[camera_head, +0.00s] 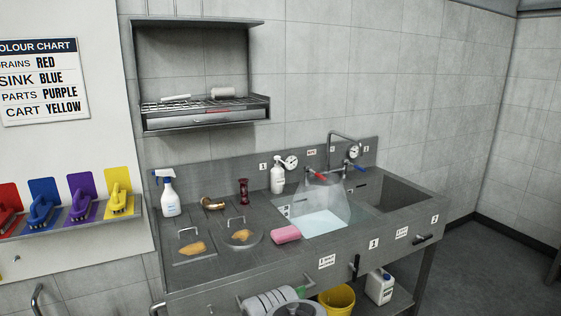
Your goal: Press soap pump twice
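A white soap pump bottle (277,179) stands upright at the back of the grey sink counter, left of the water-filled basin. Its small pump head is at the top, close to a round gauge on the backsplash, and is too small to show whether it is pressed down. My gripper is not in view, so its opening and its distance from the pump cannot be seen.
A pink sponge (286,235), dark red object (243,191), brass fitting (213,203) and spray bottle (169,197) sit on the counter (220,265). Two handled lids lie there too. A clear panel, a tap (345,137) and the filled basin (323,223) are to the right.

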